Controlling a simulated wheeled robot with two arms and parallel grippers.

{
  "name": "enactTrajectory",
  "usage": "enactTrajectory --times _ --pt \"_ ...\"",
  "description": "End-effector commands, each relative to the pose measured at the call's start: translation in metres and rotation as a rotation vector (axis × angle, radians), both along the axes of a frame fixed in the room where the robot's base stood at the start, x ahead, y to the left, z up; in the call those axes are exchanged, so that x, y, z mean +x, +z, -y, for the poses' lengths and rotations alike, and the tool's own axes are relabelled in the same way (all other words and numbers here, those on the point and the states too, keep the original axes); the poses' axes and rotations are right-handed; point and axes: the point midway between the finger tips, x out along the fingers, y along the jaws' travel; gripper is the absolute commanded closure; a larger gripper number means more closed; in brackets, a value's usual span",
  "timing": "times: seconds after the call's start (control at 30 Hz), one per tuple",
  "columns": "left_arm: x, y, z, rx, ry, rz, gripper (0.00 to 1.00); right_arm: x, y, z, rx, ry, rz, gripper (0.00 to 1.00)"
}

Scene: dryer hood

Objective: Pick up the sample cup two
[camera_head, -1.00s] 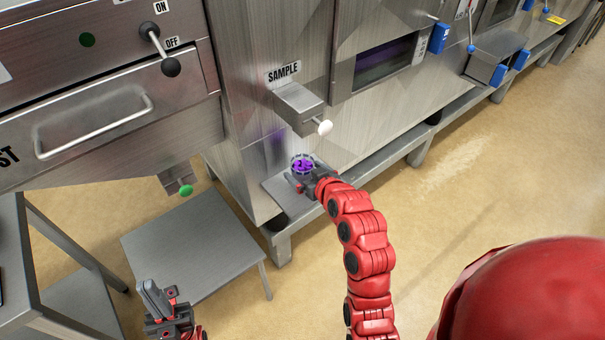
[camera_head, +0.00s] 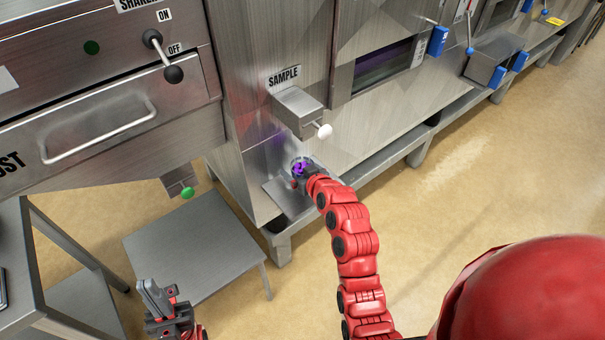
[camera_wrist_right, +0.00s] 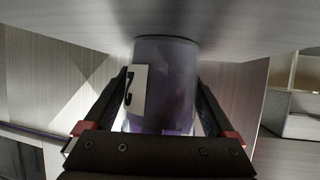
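The sample cup two (camera_head: 299,167) is a small round clear cup with purple in it, at the tray under the SAMPLE box in the head view. In the right wrist view the cup (camera_wrist_right: 165,85) fills the middle and bears a white label with a dark 2. My right gripper (camera_wrist_right: 164,80) has one finger on each side of the cup, with narrow gaps visible, so it looks open around it. In the head view my right gripper (camera_head: 302,176) partly hides the cup. My left gripper (camera_head: 163,298) is low at the left, away from the cup; its finger gap is unclear.
The SAMPLE box (camera_head: 299,109) with a white-knobbed lever juts out above the cup. The metal tray (camera_head: 287,197) lies below it. A grey stand (camera_head: 190,250) is to the left, under a green-knobbed lever (camera_head: 187,191). Tan floor is open at right.

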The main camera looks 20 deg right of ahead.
Motion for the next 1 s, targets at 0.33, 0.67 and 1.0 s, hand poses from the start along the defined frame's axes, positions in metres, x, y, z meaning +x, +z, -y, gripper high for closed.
enactTrajectory --times 0.33,0.67,1.0 --pt "0.000 0.000 0.000 0.000 0.000 0.000 1.00 0.000 0.000 0.000 0.000 0.000 0.000 0.76" --pt "0.000 0.000 0.000 0.000 0.000 0.000 1.00 0.000 0.001 0.000 0.000 0.000 0.001 0.99" --pt "0.000 -0.011 0.000 0.000 0.000 0.000 1.00 0.001 0.035 0.000 -0.001 0.000 0.008 0.99"
